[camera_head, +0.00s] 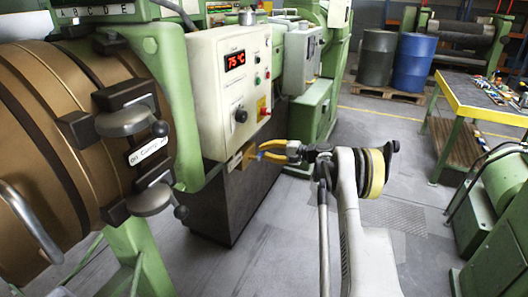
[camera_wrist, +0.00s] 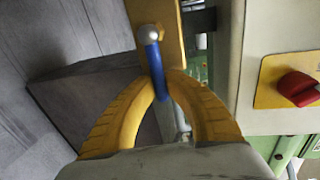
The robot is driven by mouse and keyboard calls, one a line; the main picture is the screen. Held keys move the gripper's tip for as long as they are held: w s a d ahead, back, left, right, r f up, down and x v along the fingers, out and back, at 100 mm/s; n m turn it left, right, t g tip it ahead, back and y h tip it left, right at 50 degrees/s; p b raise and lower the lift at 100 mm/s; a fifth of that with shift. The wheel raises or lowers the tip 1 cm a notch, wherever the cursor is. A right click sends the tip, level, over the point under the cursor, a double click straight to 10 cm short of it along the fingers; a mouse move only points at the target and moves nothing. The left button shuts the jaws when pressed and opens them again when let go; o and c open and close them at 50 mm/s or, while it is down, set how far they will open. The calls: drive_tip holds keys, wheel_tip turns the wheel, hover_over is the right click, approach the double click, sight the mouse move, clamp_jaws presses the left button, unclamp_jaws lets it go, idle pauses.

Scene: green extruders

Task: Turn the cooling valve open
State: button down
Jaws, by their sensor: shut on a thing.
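The cooling valve has a blue lever (camera_wrist: 153,62) with a round silver pivot, mounted on a yellow plate (camera_wrist: 168,14) in the wrist view. In the head view, the yellow plate (camera_head: 234,162) is on the lower part of the control cabinet, and the lever is mostly hidden by the fingers. My gripper (camera_head: 261,152) has yellow fingers and reaches the lever from the right. In the wrist view, its fingertips (camera_wrist: 165,83) are closed around the lever's free end. The lever lies nearly along the plate's length there.
The control panel (camera_head: 216,100) above shows a red "75 °C" display (camera_head: 235,61). A red rotary switch (camera_wrist: 298,86) on yellow is beside the valve. Brown machine barrel (camera_head: 50,120) stands left, a green-framed table (camera_head: 470,105) right. Floor between is open.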

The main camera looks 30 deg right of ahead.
idle(0.4)
drive_tip(key=c, duration=1.4)
unclamp_jaws()
drive_tip(key=v, duration=1.2)
